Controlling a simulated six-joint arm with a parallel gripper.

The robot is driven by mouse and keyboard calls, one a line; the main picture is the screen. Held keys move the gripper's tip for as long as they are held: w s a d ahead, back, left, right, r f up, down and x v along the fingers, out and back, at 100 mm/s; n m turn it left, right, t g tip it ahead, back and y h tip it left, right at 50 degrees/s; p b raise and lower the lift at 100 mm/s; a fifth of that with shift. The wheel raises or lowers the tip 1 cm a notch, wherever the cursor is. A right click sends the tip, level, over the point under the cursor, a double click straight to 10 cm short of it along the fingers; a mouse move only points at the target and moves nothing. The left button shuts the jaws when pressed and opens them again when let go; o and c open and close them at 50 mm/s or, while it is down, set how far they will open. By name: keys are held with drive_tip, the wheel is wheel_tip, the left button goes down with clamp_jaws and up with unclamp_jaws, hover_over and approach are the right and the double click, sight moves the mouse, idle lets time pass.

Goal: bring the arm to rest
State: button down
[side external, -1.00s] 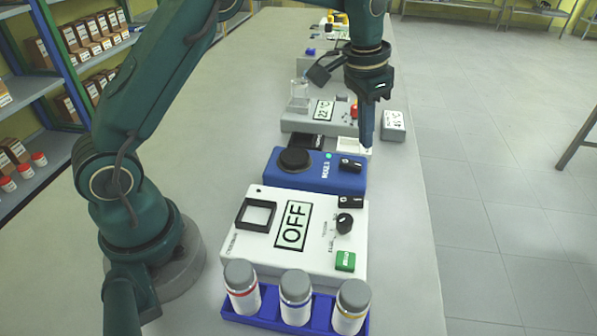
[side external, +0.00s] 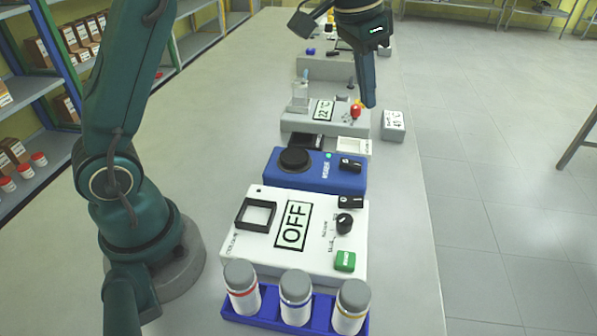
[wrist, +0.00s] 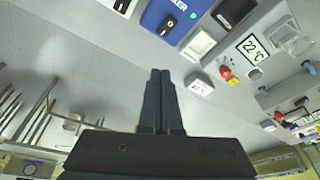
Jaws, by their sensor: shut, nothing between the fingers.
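My gripper (side external: 369,104) is dark, points down and is shut with nothing in it. In the side view it hangs above the far part of the bench, in front of the grey device with the 22 °C display (side external: 323,111) and left of the small 45 °C block (side external: 393,125). In the wrist view its two fingers (wrist: 160,75) lie together, and no object touches them.
A blue device (side external: 318,172), a white device reading OFF (side external: 295,226) and a blue rack (side external: 268,309) with three grey-capped bottles (side external: 296,298) stand nearer on the bench. A red knob (side external: 355,110) is close to the fingertips.

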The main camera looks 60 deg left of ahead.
drive_tip(key=s+r+t, duration=0.2)
drive_tip(key=s+r, duration=0.3)
drive_tip(key=s, duration=0.6)
drive_tip(key=s+f+n, duration=0.3)
drive_tip(key=s+f, duration=0.4)
drive_tip(key=s, duration=0.3)
drive_tip(key=shift+f, duration=0.35)
